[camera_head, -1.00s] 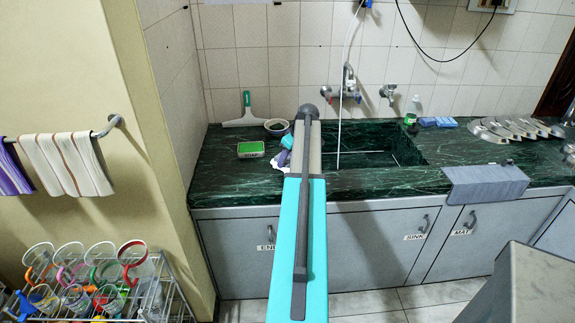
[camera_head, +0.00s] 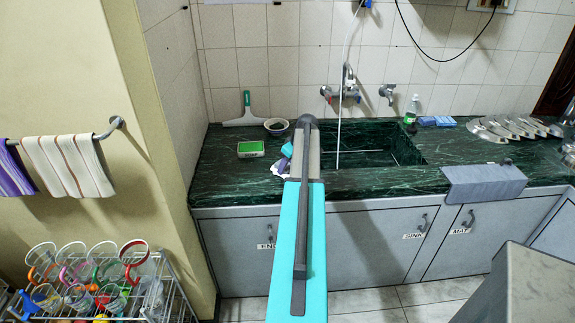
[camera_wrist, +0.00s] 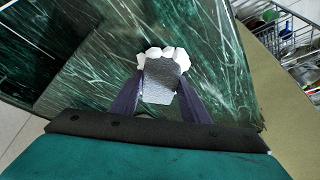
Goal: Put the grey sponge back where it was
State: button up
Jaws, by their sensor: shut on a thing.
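The grey sponge (camera_wrist: 160,85) is a speckled grey block between the two dark purple fingers of my gripper (camera_wrist: 161,76) in the wrist view. The gripper is shut on it. A white piece with a lumpy edge (camera_wrist: 154,53) rims the far end of the sponge, over the dark green marble counter (camera_wrist: 105,85). I cannot tell whether it touches the sponge or lies beneath it. In the head view, a white piece (camera_head: 277,167) shows beside the purple finger, left of the sink. My arm hides most of the gripper there, and I cannot make out the sponge.
The sink (camera_head: 375,148) lies to the right. A green bottle (camera_head: 411,109) and blue sponge (camera_head: 437,121) are farther right. The counter's front edge is close.

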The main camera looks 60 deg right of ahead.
jog(key=o, duration=1)
jog(key=shift+f, duration=0.1)
jog(key=shift+c, duration=0.2)
jog(key=shift+r, duration=0.2)
jog(key=b+v, duration=0.2)
jog(key=v, duration=1)
